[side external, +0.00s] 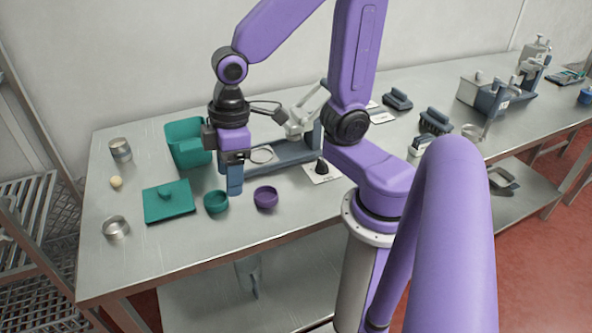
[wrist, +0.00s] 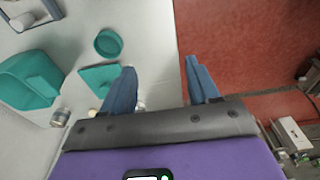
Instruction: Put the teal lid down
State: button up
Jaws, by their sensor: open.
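The teal lid (side external: 168,204) lies flat on the steel table, knob up, in front of the teal container (side external: 187,146). In the wrist view the lid (wrist: 97,76) is partly hidden behind one finger. My gripper (side external: 235,184) is above the table, to the right of the lid and apart from it. In the wrist view my gripper (wrist: 160,66) has its two blue fingers spread wide with nothing between them. The teal container also shows in the wrist view (wrist: 30,85), with its top open.
A teal bowl (side external: 216,202) and a purple bowl (side external: 265,197) stand near the front edge. Metal cups (side external: 120,149) (side external: 116,227) and a pale ball (side external: 116,182) lie left. A blue-grey stand (side external: 292,152) is behind the gripper. Brushes (side external: 435,121) stand further right.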

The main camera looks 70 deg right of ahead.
jog(key=s+d+n, duration=0.3)
jog(key=s, duration=0.8)
jog(key=shift+s+d+r+n+g+h, duration=0.3)
jog(key=shift+s+g, duration=0.1)
jog(key=o, duration=0.7)
jog(key=shift+w+a, duration=0.1)
jog(key=shift+w, duration=0.1)
jog(key=shift+o, duration=0.3)
jog(key=w+a+r+m, duration=0.2)
jog(key=w+m, duration=0.4)
jog(key=w, duration=0.5)
jog(key=shift+w+r, duration=0.2)
jog(key=shift+w, duration=0.05)
jog(key=w+d+m, duration=0.5)
jog(key=w, duration=0.5)
jog(key=w+d+m, duration=0.5)
jog(key=w, duration=0.5)
jog(key=w+d+m, duration=0.5)
jog(key=d+m, duration=0.1)
jog(key=d, duration=0.4)
jog(key=f, duration=1)
jog(key=shift+w+d+f, duration=0.1)
jog(key=shift+w+d, duration=0.05)
jog(key=shift+d, duration=0.05)
